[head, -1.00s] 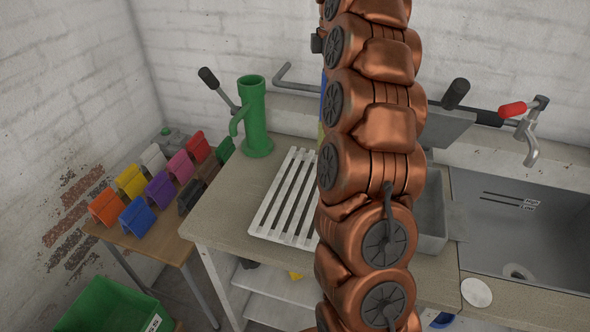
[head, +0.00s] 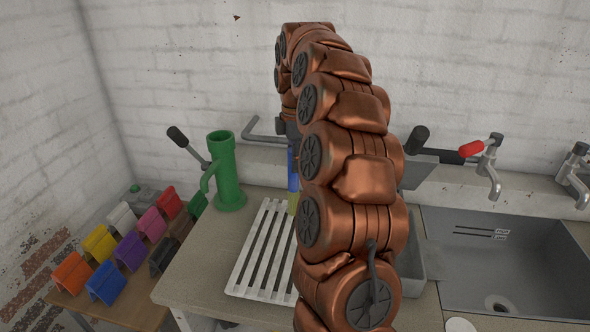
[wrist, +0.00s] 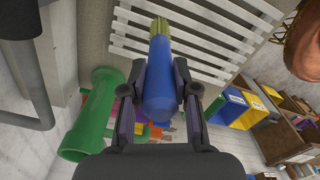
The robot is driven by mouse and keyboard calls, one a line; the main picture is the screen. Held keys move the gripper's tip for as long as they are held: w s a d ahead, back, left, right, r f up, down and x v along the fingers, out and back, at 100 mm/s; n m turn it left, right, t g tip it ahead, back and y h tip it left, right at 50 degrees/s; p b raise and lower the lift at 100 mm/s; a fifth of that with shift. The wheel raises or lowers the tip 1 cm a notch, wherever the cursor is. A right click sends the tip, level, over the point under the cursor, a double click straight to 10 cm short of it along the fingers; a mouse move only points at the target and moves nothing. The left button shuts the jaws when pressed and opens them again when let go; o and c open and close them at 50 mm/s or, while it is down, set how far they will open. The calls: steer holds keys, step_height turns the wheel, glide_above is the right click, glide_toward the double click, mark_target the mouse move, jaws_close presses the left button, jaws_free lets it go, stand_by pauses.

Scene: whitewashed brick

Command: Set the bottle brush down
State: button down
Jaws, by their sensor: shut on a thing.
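The bottle brush has a blue handle (wrist: 158,85) and yellow-green bristles (wrist: 159,27). My gripper (wrist: 159,78) is shut on the blue handle, a dark finger on each side. In the head view the brush (head: 293,172) hangs upright, bristles down, at the far right part of a white slatted rack (head: 262,243). I cannot tell whether the bristles touch the rack or the counter. My arm hides part of the gripper and the rack's right side in the head view. The rack also shows beyond the bristles in the wrist view (wrist: 212,42).
A green hand pump (head: 226,175) stands left of the rack. A bent grey pipe (head: 262,136) runs behind. A grey sink (head: 500,255) with taps is at right. Several coloured clips (head: 103,283) cover a low table at left. Bare counter (head: 195,265) lies left of the rack.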

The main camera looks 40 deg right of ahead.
steer(key=shift+f+p, duration=0.45)
steer(key=shift+f, duration=1.25)
steer(key=shift+f, duration=0.15)
steer(key=c, duration=0.9)
jaws_free()
steer(key=shift+r+b, duration=1.2)
steer(key=shift+r, duration=2.8)
step_height(320, 180, up, 2)
steer(key=shift+r+p, duration=1.2)
